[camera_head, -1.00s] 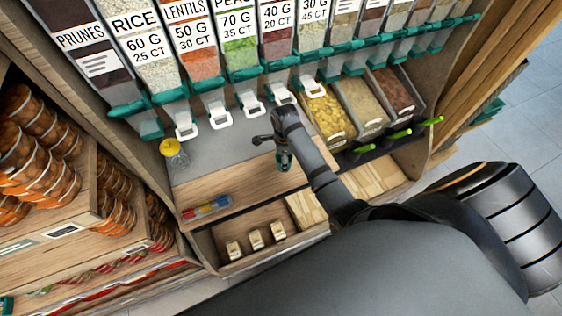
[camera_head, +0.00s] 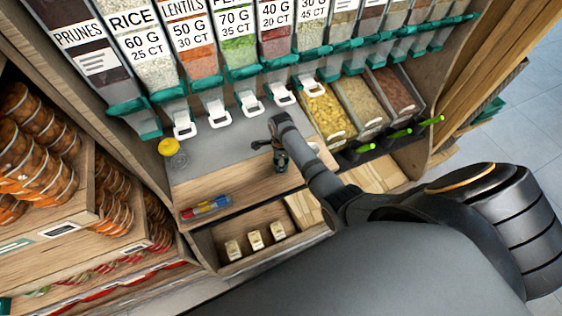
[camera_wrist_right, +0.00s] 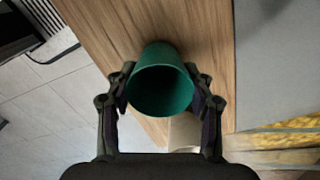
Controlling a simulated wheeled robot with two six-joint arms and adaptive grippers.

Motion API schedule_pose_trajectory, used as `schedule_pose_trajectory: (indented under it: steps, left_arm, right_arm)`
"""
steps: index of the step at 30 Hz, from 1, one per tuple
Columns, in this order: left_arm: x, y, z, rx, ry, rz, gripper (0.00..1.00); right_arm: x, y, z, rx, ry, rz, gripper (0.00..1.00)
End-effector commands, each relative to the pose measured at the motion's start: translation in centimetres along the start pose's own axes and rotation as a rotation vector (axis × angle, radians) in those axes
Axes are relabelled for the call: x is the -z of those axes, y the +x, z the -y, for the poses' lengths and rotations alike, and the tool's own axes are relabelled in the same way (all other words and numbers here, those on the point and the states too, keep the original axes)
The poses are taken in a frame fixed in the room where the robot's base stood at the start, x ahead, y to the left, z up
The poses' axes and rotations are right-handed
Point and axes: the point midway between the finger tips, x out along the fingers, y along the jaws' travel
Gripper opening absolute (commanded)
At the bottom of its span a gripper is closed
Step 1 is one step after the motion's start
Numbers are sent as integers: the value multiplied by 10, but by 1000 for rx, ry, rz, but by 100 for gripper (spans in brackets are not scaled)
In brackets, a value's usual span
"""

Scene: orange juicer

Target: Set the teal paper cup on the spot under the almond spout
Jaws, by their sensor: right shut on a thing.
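The teal paper cup (camera_wrist_right: 161,90) is between the fingers of my right gripper (camera_wrist_right: 160,97) in the right wrist view, its open mouth facing the camera. My right gripper is shut on it. In the head view my right gripper (camera_head: 279,158) is over the wood counter, and only a little of the cup shows, the rest hidden by the gripper. Several dispenser spouts with white handles (camera_head: 251,105) hang beyond the gripper. No almond label is readable, so I cannot tell which spout is the almond one. My left gripper is not in view.
The wood counter (camera_head: 235,180) has bare room left of my gripper. A yellow-topped jar (camera_head: 172,153) and a multicoloured packet (camera_head: 206,207) are at its left. Open bins (camera_head: 328,112) with green-handled scoops (camera_head: 398,134) are at right. A pale round thing (camera_head: 314,147) lies beside my arm.

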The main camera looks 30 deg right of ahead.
Motion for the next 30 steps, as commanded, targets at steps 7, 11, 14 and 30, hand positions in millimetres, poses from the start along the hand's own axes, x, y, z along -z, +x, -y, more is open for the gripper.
schedule_pose_trajectory:
  steps: [7, 11, 14, 30]
  left_arm:
    - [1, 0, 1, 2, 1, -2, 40]
    - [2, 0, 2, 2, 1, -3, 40]
    - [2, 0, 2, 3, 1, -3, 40]
    - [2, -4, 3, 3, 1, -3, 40]
  right_arm:
    - [0, 1, 0, 0, 0, 0, 76]
    - [0, 0, 0, 0, 0, 0, 76]
    - [0, 0, 0, 0, 0, 0, 76]
    - [-1, -100, 1, 3, -1, 2, 76]
